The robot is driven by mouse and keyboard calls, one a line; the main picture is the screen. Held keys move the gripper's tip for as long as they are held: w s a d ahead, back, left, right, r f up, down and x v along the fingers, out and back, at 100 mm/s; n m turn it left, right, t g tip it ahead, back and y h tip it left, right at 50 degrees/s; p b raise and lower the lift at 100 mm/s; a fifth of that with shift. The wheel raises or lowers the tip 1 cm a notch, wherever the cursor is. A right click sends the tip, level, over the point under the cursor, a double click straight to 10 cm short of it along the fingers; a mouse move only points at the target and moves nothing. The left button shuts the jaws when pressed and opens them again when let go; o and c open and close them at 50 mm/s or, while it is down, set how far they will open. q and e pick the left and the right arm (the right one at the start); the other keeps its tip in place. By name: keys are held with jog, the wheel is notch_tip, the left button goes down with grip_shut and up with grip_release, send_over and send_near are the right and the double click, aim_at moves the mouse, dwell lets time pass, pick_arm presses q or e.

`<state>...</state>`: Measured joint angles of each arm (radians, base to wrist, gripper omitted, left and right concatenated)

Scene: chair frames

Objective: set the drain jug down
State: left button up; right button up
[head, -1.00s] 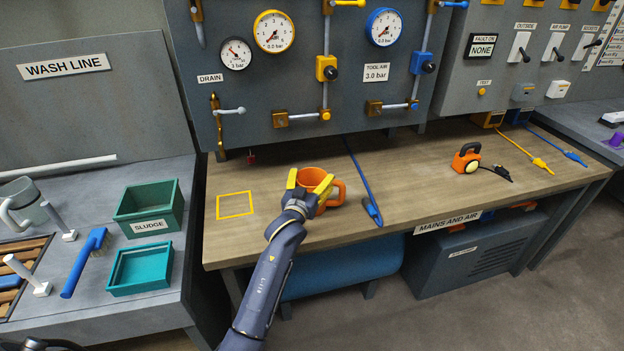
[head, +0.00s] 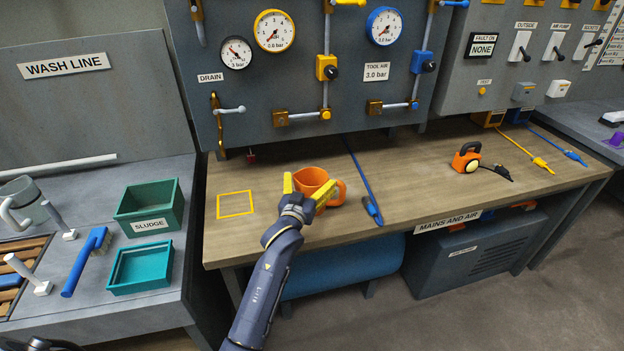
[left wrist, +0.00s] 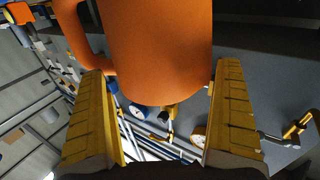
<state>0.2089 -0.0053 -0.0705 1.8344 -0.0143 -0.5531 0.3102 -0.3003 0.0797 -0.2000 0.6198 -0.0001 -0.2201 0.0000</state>
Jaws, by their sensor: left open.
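The orange drain jug (head: 314,180) stands upright on the wooden bench (head: 420,185), right of the yellow square outline (head: 235,204). Its handle points right in the head view. My left gripper (head: 307,189) is open, its yellow fingers spread on the near side of the jug. In the left wrist view the jug (left wrist: 160,50) fills the upper middle, between and beyond the open fingers (left wrist: 165,120), with gaps showing beside it. The jug's near lower part is partly hidden by the gripper in the head view. My right gripper is not in view.
A blue hose (head: 363,180) lies right of the jug. The gauge panel (head: 300,110) rises behind. Green (head: 150,205) and teal (head: 142,268) trays sit on the left counter. The yellow outline area is bare.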

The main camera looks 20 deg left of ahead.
pick_arm(q)
jog(key=s, duration=0.9)
jog(key=shift+s, duration=0.3)
jog(key=s+a+f+m+g+y, duration=0.2)
jog(key=s+a+f+g, duration=0.3)
jog(key=s, duration=0.6)
jog(key=s+a+f+m+g+y, duration=0.1)
jog(key=s+a+f+m+g, duration=0.15)
jog(key=s+f, duration=0.65)
jog(key=s+a+f+m+g+y, duration=0.25)
jog(key=s+f+g, duration=0.2)
jog(key=s, duration=0.85)
jog(key=s+d+f+g+h, duration=0.1)
jog(key=d+f+h, duration=0.15)
jog(key=f, duration=1.25)
jog(key=s+d+f+g+h, duration=0.1)
jog(key=s+d+f, duration=0.15)
jog(key=f, duration=1.25)
jog(key=s+f+n+g+h, duration=0.2)
jog(key=s+f+n, duration=0.1)
jog(key=s+f, duration=1.7)
jog(key=shift+d+f+g, duration=0.25)
jog(key=shift+f+g, duration=0.05)
jog(key=shift+f, duration=0.1)
